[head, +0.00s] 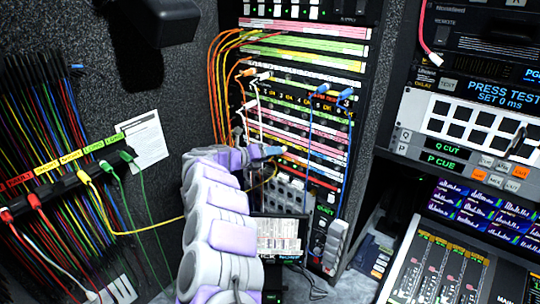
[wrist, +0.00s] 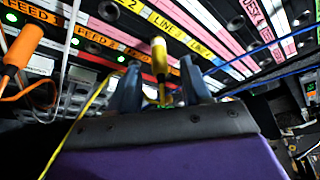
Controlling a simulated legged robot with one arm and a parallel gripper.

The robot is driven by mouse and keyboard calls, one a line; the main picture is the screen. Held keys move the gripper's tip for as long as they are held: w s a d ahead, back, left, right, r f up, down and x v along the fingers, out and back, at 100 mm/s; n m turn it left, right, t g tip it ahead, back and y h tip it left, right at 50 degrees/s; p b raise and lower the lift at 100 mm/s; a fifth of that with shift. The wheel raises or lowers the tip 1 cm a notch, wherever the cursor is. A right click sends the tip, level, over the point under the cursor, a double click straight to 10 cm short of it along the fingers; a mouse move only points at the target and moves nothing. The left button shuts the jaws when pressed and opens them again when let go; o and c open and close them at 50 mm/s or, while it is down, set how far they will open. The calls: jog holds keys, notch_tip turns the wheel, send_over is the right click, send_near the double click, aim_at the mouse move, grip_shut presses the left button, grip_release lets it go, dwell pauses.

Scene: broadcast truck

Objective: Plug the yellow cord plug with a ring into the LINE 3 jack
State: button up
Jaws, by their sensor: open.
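In the wrist view the yellow plug (wrist: 159,62) stands upright between the two blue-grey fingers of my gripper (wrist: 160,88). The fingers are apart, with a visible gap on each side of the plug. A pale band shows near its upper end. That end overlaps the jack panel below a yellow label strip (wrist: 180,28) reading LINE; the number beside LINE 3's place is not clearly legible. I cannot tell whether the plug sits in a jack. In the head view my gripper (head: 266,151) is at the patch panel (head: 300,125), and the plug is too small to make out.
The yellow cord (head: 150,228) runs from the left cable rack (head: 75,180) behind my arm. An orange plug (wrist: 20,52) with its cord is close left of my gripper. Blue cords (head: 311,130) hang at the panel's right. A small screen (head: 279,238) stands below.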

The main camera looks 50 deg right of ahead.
jog(key=b+v, duration=0.1)
jog(key=v, duration=1.6)
jog(key=shift+a+b, duration=0.25)
jog(key=shift+b, duration=0.15)
jog(key=shift+w, duration=0.15)
